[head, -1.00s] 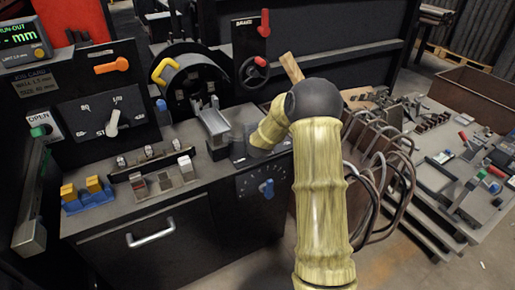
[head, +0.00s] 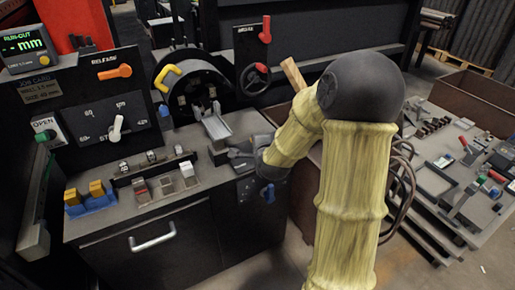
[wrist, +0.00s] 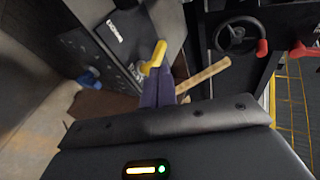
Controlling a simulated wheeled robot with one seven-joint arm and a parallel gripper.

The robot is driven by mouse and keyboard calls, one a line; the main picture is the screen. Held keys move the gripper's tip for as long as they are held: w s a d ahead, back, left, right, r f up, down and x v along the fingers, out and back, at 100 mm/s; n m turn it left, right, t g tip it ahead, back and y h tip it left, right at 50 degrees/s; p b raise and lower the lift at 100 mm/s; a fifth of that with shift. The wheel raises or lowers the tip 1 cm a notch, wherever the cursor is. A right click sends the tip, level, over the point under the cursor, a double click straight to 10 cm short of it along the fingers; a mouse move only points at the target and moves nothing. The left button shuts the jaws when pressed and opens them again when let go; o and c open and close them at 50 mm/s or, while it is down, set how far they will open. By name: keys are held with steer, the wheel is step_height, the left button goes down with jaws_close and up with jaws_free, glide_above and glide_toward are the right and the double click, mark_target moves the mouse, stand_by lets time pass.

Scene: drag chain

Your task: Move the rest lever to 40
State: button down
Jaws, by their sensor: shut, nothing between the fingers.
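A blue lever (head: 268,193) sits on the front panel of the cabinet, below its right end; I cannot read its dial's numbers or its setting. In the wrist view a dark panel with white dial marks (wrist: 85,45) shows at left. I see no contact with the lever.
A white pointer lever (head: 116,128) stands on the upright panel at left. A wheel (head: 256,76) and a red lever (head: 265,30) are at the back. A wooden handle (head: 292,72) rises beside my arm. The floor in front is clear.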

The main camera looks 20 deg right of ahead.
steer(key=shift+s+r, duration=0.1)
steer(key=shift+s, duration=0.1)
steer(key=shift+a, duration=0.1)
steer(key=s+a+f+n+g, duration=0.1)
steer(key=s+a+n+g, duration=0.1)
steer(key=s+n, duration=0.4)
steer(key=s+a+f+n+g+y, duration=0.1)
steer(key=s+a+n+g, duration=0.2)
steer(key=s+n, duration=0.4)
steer(key=s+a+f+n+g, duration=0.1)
steer(key=s+n+g, duration=0.3)
steer(key=s, duration=0.5)
steer(key=shift+s+a+n, duration=0.4)
steer(key=shift+a+n, duration=0.35)
steer(key=shift+n, duration=0.45)
steer(key=c, duration=2.2)
jaws_free()
steer(key=shift+f, duration=0.1)
